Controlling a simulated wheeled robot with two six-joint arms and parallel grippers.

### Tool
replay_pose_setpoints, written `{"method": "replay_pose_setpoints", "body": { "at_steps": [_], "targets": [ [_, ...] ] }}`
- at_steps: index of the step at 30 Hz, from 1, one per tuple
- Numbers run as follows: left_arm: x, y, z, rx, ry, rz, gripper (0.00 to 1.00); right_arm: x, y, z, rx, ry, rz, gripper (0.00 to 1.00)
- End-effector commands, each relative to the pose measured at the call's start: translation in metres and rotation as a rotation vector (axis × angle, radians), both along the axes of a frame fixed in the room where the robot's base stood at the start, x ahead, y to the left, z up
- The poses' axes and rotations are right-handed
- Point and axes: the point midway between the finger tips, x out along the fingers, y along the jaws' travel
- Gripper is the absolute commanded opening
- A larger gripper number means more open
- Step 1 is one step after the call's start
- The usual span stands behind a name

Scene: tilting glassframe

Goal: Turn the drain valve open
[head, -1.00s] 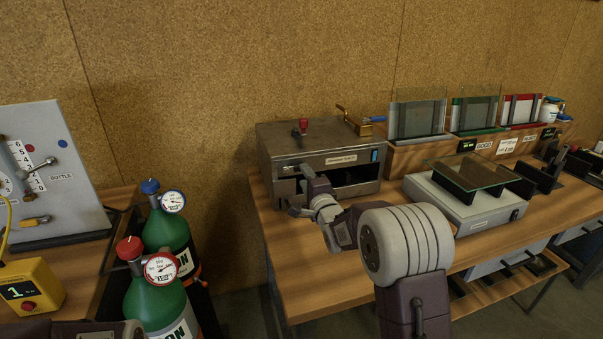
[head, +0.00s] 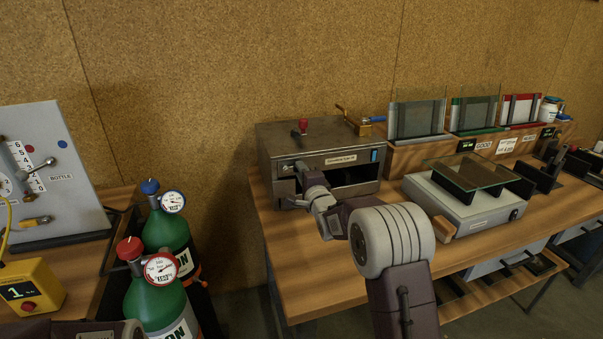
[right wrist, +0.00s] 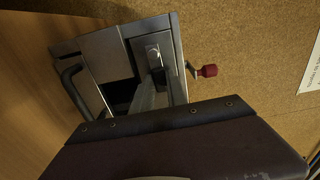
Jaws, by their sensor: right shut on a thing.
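A grey metal box (head: 318,146) with a dark open slot stands at the left of the wooden bench in the head view. A small pale fitting with a short lever (head: 287,168), which looks like the drain valve, sits at the left of its front. My right gripper (head: 300,172) is at this fitting and shut on it; the fingers partly hide the hold. In the right wrist view the pale fitting (right wrist: 152,50) shows at the end of the fingers, though the contact is dark.
A red knob (head: 303,125) stands on the box, with a brass fitting (head: 362,122) near its right rear corner. A glass-topped grey unit (head: 468,211) is to the right. Green gas bottles (head: 165,235) stand left of the bench. The front left bench top is bare.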

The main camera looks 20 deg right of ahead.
Motion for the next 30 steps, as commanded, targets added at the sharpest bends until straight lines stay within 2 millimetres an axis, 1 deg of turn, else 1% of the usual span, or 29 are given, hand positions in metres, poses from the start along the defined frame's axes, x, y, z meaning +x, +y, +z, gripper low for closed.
{"method": "replay_pose_setpoints", "body": {
  "at_steps": [8, 30],
  "targets": [
    [0.000, 0.000, -0.006, 0.000, 0.000, 0.000, 0.36, 0.000, 0.001, 0.004, -0.142, -0.005, 0.000, 0.00],
    [0.000, 0.000, -0.033, 0.000, 0.000, 0.000, 0.36, -0.001, 0.014, 0.026, -0.835, -0.028, 0.001, 0.00]
  ]
}}
